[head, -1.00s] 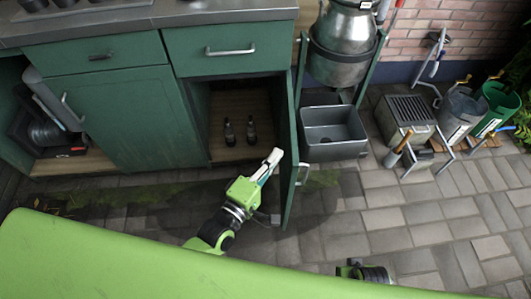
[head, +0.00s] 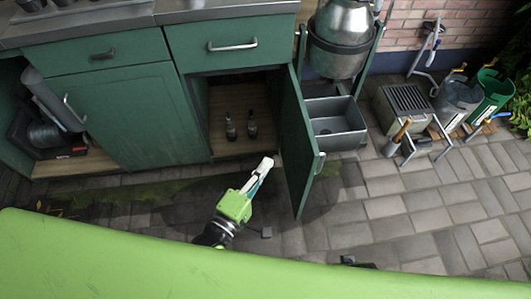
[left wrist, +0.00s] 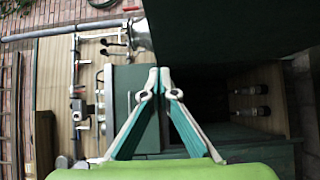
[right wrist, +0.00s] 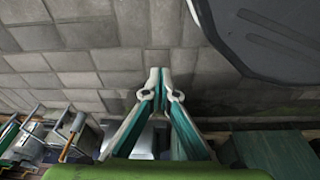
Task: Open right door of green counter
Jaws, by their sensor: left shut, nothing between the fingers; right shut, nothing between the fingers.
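The green counter (head: 130,110) has its right door (head: 298,150) swung out, its inner face showing and its handle (head: 320,163) on the far right side. Behind it the cupboard is open, with two dark bottles (head: 241,124) on its wooden floor; they also show at the right of the left wrist view (left wrist: 250,100). My left gripper (head: 265,162) is shut and empty in front of the opening, left of the door with a visible gap. It shows shut in the left wrist view (left wrist: 159,75). My right gripper (right wrist: 159,75) is shut and empty above the paving; its fingers are out of the head view.
A grey basin (head: 335,122) and a metal churn (head: 340,40) stand right of the door. A grated box (head: 405,108) and buckets (head: 492,95) stand along the brick wall. Paving (head: 420,210) at the front right is clear.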

